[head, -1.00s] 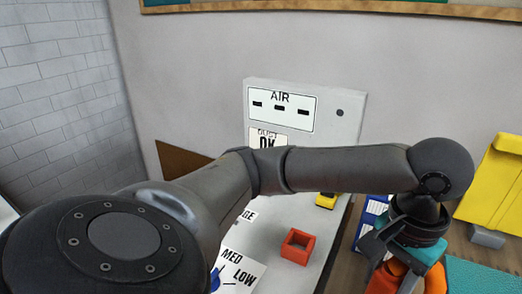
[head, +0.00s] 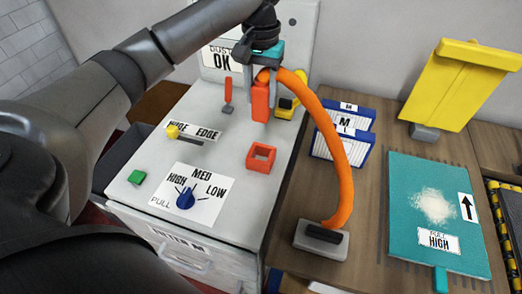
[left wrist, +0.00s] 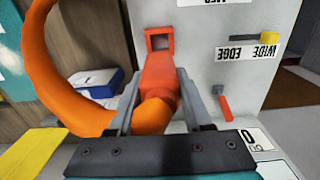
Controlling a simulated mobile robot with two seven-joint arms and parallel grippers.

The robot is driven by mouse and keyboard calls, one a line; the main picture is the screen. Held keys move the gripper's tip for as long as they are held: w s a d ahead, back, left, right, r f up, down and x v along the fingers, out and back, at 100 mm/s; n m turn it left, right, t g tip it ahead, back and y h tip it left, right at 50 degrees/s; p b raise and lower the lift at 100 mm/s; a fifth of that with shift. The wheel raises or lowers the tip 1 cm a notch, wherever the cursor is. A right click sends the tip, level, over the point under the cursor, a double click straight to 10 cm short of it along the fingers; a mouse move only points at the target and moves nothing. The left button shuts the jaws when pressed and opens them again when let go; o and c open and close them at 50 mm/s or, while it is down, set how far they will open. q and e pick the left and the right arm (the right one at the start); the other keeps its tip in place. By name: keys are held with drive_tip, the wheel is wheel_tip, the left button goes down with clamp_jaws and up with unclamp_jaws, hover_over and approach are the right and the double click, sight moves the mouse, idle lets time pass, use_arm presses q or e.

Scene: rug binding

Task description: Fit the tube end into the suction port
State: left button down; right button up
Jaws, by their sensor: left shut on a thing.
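My left gripper (head: 262,75) is shut on the red-orange end (head: 261,103) of a thick orange tube and holds it above the grey machine top, pointing down. The tube (head: 340,160) arches right and down to a grey block on the wooden table. The suction port (head: 261,157), a square red open-topped socket, stands on the machine, nearer to me than the tube end and apart from it. In the left wrist view the tube end (left wrist: 158,75) lies between the fingers (left wrist: 157,100), with the port (left wrist: 159,39) just beyond it. My right gripper is out of view.
The machine top also bears a red lever (head: 228,92), a yellow slider knob (head: 172,131), a green button (head: 137,177) and a blue dial (head: 185,198). Blue-white boxes (head: 340,145), a teal mat (head: 420,180) and a yellow panel (head: 455,85) are to the right.

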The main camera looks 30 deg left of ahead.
sight(261, 111)
use_arm(q)
wheel_tip(261, 111, down, 17)
drive_tip(key=b, duration=0.2)
drive_tip(key=shift+r+b, duration=0.15)
drive_tip(key=shift+b, duration=0.25)
drive_tip(key=shift+f, duration=0.4)
drive_tip(key=shift+s+f, duration=0.2)
drive_tip(key=shift+f, duration=0.05)
drive_tip(key=shift+c, duration=1.8)
unclamp_jaws()
drive_tip(key=shift+s+f, duration=0.1)
drive_tip(key=shift+o, duration=0.2)
drive_tip(key=shift+r, duration=0.2)
drive_tip(key=r, duration=0.4)
drive_tip(key=r+p, duration=0.1)
drive_tip(key=r, duration=0.3)
drive_tip(key=r+p, duration=0.1)
drive_tip(key=r, duration=0.3)
drive_tip(key=shift+w+r, duration=0.25)
drive_tip(key=shift+r, duration=0.15)
